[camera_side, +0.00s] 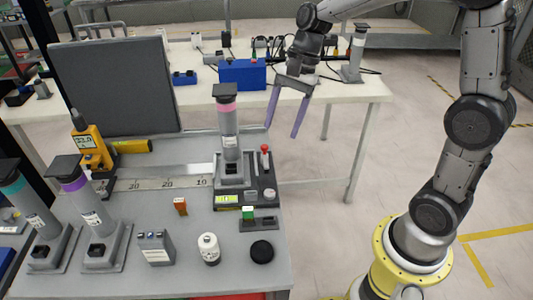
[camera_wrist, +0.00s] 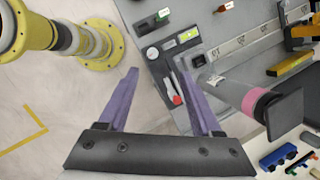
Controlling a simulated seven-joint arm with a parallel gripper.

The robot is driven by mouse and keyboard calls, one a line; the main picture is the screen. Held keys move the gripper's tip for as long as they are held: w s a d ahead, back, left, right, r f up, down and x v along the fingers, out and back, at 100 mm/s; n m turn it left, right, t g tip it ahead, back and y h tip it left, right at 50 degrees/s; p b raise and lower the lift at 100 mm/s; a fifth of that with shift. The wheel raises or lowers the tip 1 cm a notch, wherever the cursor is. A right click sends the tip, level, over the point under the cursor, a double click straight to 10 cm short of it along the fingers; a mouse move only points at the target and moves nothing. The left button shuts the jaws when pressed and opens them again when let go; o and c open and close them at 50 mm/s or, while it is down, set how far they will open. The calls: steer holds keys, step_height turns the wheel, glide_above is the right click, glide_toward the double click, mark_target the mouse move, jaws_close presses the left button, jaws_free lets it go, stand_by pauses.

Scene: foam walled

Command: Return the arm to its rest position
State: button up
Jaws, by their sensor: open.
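My gripper (camera_side: 284,110) has two purple fingers, spread apart and empty. In the side view it hangs in the air just right of the work table's far right edge, beside the grey column with the pink band (camera_side: 227,115). The pink-banded column (camera_wrist: 245,97) lies close to the right finger in that view; I cannot tell the exact gap.
The work table (camera_side: 240,265) holds a dark upright panel (camera_side: 115,85), a yellow meter (camera_side: 91,148), two more banded columns, a red-knobbed lever (camera_side: 265,155) and small blocks. A back bench (camera_side: 350,92) carries a blue box (camera_side: 243,73).

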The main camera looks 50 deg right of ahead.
steer(key=s+a+r+n+t+h, duration=0.25)
steer(key=s+r+n, duration=0.4)
steer(key=s, duration=0.55)
steer(key=s+d+f+n+t+h, duration=0.1)
steer(key=s+d+f+n+t, duration=0.1)
steer(key=s+n, duration=0.5)
steer(key=shift+d+n, duration=0.65)
steer(key=shift+d, duration=0.2)
steer(key=shift+t+h, duration=0.25)
steer(key=shift+c, duration=0.2)
